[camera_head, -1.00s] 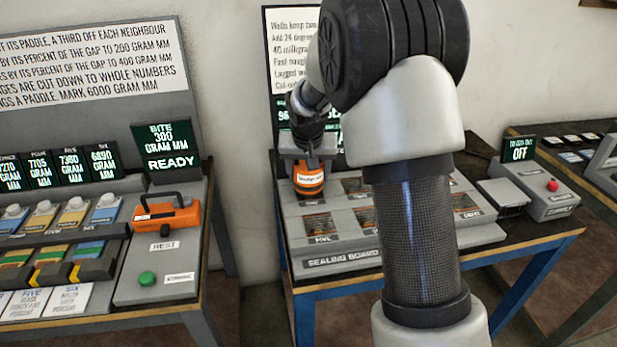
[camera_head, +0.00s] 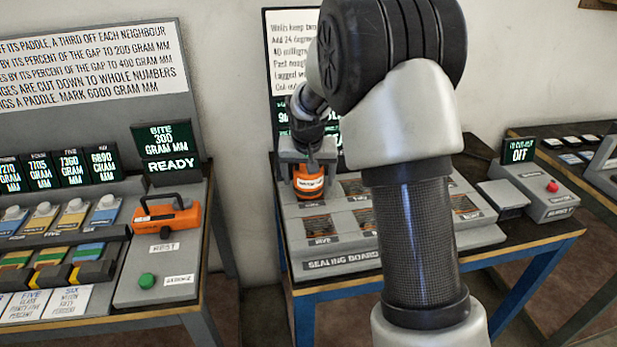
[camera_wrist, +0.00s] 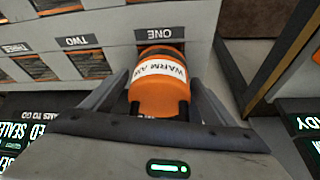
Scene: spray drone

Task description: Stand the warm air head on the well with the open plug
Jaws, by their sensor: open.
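The warm air head (camera_head: 309,183) is an orange cylinder with a white label and dark top. It is upright at the back left of the grey sealing board (camera_head: 343,265). In the wrist view the warm air head (camera_wrist: 160,84) is beside the label ONE and covers the well there. My gripper (camera_head: 307,172) is above it, with its fingers on either side; the gripper also shows in the wrist view (camera_wrist: 160,100). The jaws are open around the head. The head's base is hidden in part, and I cannot tell which plug is open.
Wells TWO (camera_wrist: 88,63) and THREE (camera_wrist: 31,68) lie beside the head. A grey box with a red button (camera_head: 552,186) is at the right, near a screen reading OFF (camera_head: 519,150). Another bench at the left holds an orange handled tool (camera_head: 167,215) and a green button (camera_head: 147,280).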

